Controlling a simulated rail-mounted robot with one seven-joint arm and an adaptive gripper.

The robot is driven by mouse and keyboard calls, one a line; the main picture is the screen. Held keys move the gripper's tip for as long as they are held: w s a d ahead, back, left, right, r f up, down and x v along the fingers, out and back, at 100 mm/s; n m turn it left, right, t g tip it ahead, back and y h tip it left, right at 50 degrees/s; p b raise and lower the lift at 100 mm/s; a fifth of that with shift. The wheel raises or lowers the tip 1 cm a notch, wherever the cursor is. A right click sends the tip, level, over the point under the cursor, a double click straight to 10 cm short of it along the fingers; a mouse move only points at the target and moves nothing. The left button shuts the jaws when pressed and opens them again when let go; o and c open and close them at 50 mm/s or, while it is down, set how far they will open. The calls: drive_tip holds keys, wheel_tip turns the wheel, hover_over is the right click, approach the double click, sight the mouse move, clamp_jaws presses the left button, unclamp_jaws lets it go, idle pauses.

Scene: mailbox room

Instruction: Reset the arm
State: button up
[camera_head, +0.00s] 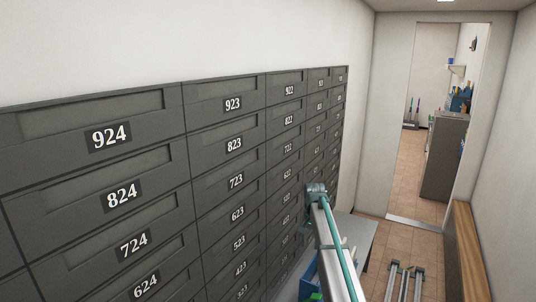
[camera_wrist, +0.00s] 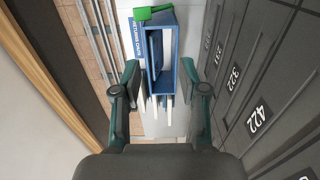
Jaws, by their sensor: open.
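My arm reaches forward beside the mailbox wall in the head view; its end is not clearly seen there. In the wrist view my gripper (camera_wrist: 163,95) points downward with its two green-and-black fingers spread wide. It is open and nothing is between the fingertips. Below it is a blue bin (camera_wrist: 153,75) with a green piece (camera_wrist: 154,13) at its far end. White envelope-like pieces show by the bin's near edge, apart from the fingers.
Dark numbered mailboxes (camera_head: 110,137) fill the left wall, close to my arm. A grey table (camera_head: 358,232) stands under the bin. Metal rails (camera_head: 404,282) lie on the tiled floor. A wooden bench (camera_head: 468,250) lines the right wall. A doorway (camera_head: 437,130) opens at the back.

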drive_tip(key=s+f+n, duration=0.2)
drive_tip(key=s+f, duration=0.5)
drive_tip(key=s, duration=0.6)
drive_tip(key=s+f+n, duration=0.2)
drive_tip(key=s+f, duration=0.5)
drive_tip(key=s, duration=0.6)
drive_tip(key=s+f+n, duration=0.2)
drive_tip(key=s+f, duration=0.6)
drive_tip(key=s, duration=0.5)
drive_tip(key=s+f+g+b, duration=0.6)
drive_tip(key=s+f+b, duration=0.4)
drive_tip(key=s+f, duration=1.8)
drive_tip(key=shift+s+f+g, duration=0.15)
drive_tip(key=shift+s+g, duration=0.25)
drive_tip(key=shift+s, duration=0.15)
